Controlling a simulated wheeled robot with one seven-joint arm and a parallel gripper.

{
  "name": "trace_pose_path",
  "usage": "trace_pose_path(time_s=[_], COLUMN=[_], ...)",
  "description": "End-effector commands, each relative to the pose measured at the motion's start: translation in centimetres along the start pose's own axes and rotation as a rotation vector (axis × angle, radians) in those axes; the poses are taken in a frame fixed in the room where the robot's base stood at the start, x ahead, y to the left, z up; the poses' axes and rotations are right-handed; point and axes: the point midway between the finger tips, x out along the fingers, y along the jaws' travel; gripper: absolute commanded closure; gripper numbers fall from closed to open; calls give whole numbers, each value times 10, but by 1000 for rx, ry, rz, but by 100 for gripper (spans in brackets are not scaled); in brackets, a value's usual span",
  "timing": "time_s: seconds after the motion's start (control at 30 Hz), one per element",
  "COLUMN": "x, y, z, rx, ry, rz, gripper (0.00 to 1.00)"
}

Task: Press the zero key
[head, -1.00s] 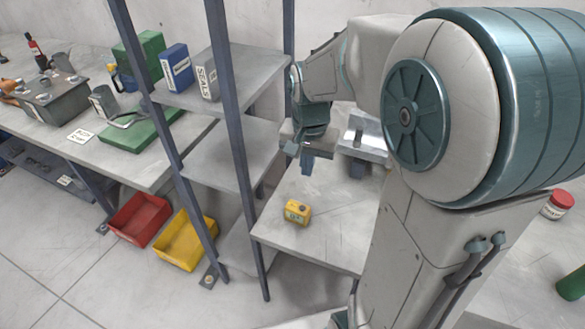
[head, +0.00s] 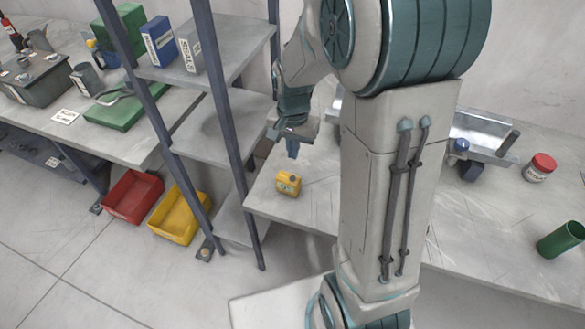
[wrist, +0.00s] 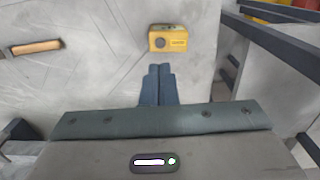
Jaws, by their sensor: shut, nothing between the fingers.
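A small yellow box-shaped device (head: 288,183) stands on the grey table, near its left end. It also shows in the wrist view (wrist: 168,39), with a dark round knob or button and a small marked panel. I cannot read any key as zero at this size. My gripper (head: 292,154) is shut and empty, pointing down above the table, a little behind the yellow device in the head view. In the wrist view, my closed blue fingertips (wrist: 159,68) lie just below the device in the picture, apart from it.
A shelf rack (head: 215,130) with dark posts stands just left of the table. Right of my arm are a metal tray-like fixture (head: 480,135), a red-lidded jar (head: 540,167) and a green cylinder (head: 562,239). Red (head: 132,196) and yellow (head: 180,214) bins sit on the floor.

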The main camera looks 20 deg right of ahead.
Motion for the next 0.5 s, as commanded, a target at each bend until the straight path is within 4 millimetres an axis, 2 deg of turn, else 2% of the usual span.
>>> trace_pose_path(time_s=[0.2, 0.5], x=[43, 77], y=[1, 0], z=[1, 0], rx=[0, 1], ry=[-5, -2], rz=[4, 1], gripper=[100, 100])
